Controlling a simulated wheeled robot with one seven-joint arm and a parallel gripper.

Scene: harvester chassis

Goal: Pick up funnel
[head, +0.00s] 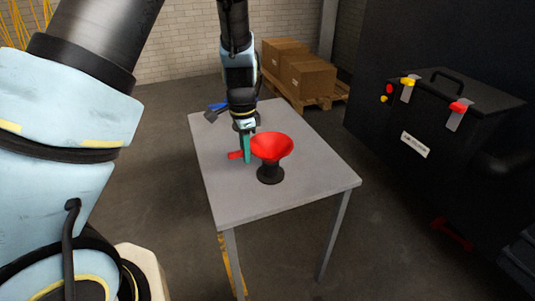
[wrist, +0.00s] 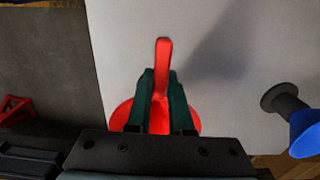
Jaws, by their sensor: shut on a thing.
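The red funnel (head: 272,147) is upright with its wide mouth up, at or just above a black flared stand (head: 270,174) on the grey table. I cannot tell whether the funnel touches the stand. My gripper (head: 247,156) points down beside the funnel's left side, and its green fingers are shut on the red handle. The wrist view shows the funnel's handle (wrist: 163,55) between the two fingers of my gripper (wrist: 161,78).
The grey table (head: 310,185) is mostly bare at the front and right. Cardboard boxes (head: 307,76) stand on a pallet behind. A large black case (head: 445,125) with latches is on the right.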

